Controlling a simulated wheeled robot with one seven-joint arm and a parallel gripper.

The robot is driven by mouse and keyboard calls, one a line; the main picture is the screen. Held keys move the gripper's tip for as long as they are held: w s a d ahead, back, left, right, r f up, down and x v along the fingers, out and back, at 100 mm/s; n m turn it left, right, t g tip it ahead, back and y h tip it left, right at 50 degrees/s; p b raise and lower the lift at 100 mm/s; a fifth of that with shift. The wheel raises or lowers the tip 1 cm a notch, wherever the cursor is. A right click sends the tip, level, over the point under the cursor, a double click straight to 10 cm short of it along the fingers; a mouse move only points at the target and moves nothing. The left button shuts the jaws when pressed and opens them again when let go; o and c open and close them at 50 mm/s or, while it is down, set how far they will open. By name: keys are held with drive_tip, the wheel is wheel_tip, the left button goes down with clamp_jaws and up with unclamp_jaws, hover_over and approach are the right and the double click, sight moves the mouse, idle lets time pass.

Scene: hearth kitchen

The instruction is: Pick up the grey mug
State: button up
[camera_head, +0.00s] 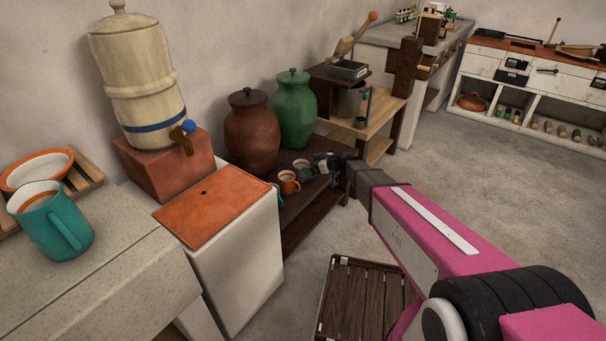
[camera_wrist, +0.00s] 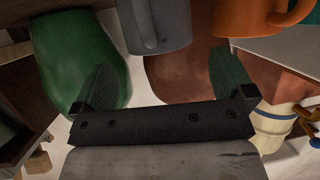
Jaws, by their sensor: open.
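The grey mug (camera_head: 301,165) stands on a low dark shelf, just behind an orange mug (camera_head: 289,183). In the wrist view the grey mug (camera_wrist: 160,22) is at the top middle, cut off by the frame edge, with its handle towards my gripper. My gripper (camera_head: 323,163) is just right of the grey mug in the head view, low over the shelf. In the wrist view its two green-padded fingers (camera_wrist: 163,80) are spread wide with nothing between them, and the mug appears beyond them. I cannot tell the exact gap.
The orange mug (camera_wrist: 255,14) is close beside the grey one. A brown jar (camera_head: 252,132) and a green jar (camera_head: 295,108) stand behind the mugs. A white bin with an orange lid (camera_head: 212,205) is at left. A slatted crate (camera_head: 362,300) lies on the floor. Floor at right is clear.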

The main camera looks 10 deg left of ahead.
sight(295, 165)
drive_tip(key=x, duration=0.4)
drive_tip(key=shift+w+a+f, duration=0.1)
drive_tip(key=shift+a+f, duration=0.05)
drive_tip(key=c, duration=0.9)
